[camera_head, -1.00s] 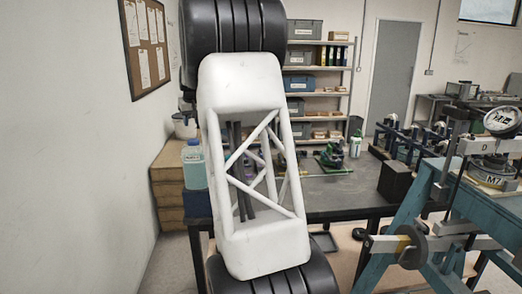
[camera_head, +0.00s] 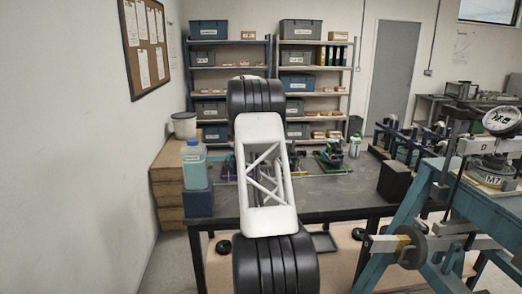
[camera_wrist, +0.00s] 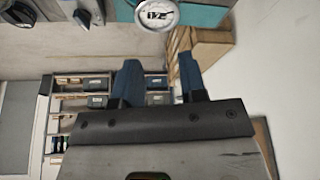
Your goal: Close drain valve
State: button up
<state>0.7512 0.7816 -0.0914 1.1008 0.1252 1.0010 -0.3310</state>
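No part is plainly marked as a drain valve, and I cannot tell which one it is. In the head view a blue-teal frame (camera_head: 425,190) stands at the right. It carries a round dial gauge (camera_head: 502,120), a plate marked M7 (camera_head: 489,181), a block marked D (camera_head: 457,149) and a grey disc with a yellow part (camera_head: 411,246) low on its side. In the wrist view my gripper (camera_wrist: 158,68) has its two blue fingers apart with nothing held between them. A round gauge (camera_wrist: 157,14) shows beyond the fingertips. My gripper is not visible in the head view.
My white arm link stands in the middle of the head view. Behind it is a dark workbench (camera_head: 325,199) with a blue-liquid bottle (camera_head: 194,160) and a black box (camera_head: 395,182). Shelves (camera_head: 314,68) stand at the back, a wall at the left.

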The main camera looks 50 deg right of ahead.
jog(key=s+d+f, duration=0.2)
jog(key=d+f, duration=0.3)
jog(key=d, duration=0.3)
jog(key=s+d+f, duration=0.1)
jog(key=d+f, duration=0.3)
jog(key=d, duration=0.5)
jog(key=shift+s+f+m+h, duration=0.3)
jog(key=shift+s+f+m, duration=0.05)
jog(key=shift+m, duration=0.05)
jog(key=shift+x, duration=3.85)
jog(key=shift+a, duration=0.1)
jog(key=shift+c, duration=0.3)
jog(key=shift+f, duration=0.1)
grip_shut()
